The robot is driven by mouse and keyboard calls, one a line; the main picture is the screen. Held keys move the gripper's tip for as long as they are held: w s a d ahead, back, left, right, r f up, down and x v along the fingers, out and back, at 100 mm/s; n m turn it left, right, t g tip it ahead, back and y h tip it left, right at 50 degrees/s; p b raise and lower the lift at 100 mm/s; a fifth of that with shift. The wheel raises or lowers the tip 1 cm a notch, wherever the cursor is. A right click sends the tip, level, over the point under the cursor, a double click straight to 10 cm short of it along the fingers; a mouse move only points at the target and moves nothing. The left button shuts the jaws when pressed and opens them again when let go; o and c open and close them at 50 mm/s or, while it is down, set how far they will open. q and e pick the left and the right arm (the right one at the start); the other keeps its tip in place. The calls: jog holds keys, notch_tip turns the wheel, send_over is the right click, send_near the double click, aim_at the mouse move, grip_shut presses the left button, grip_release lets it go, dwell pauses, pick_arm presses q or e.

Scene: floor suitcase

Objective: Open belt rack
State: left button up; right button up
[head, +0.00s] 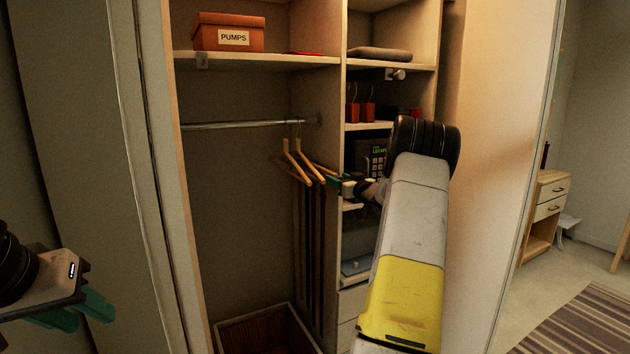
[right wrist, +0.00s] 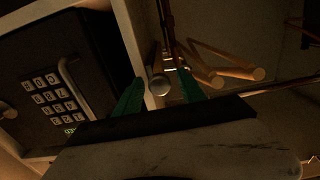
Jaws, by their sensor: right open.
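The belt rack appears to be the dark straps (head: 312,245) hanging along the right inner wall of the hanging section in the head view. In the right wrist view a round metal knob (right wrist: 160,86), seemingly the rack's front end, shows between the green fingertips. My right gripper (head: 337,183) is open at the divider's front edge beside the rack. In the wrist view its fingers stand either side of the knob; I cannot tell whether they touch it. The forearm hides part of the shelves. My left gripper (head: 76,314) is at the lower left, away from the rack.
Wooden hangers (head: 297,163) hang from the rail (head: 235,125) close to my right gripper. A keypad safe (right wrist: 50,95) sits on the shelf right of the divider. A PUMPS box (head: 229,33) is on the top shelf. An open bin (head: 265,328) stands below.

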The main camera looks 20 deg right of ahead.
grip_shut()
dwell(1.3)
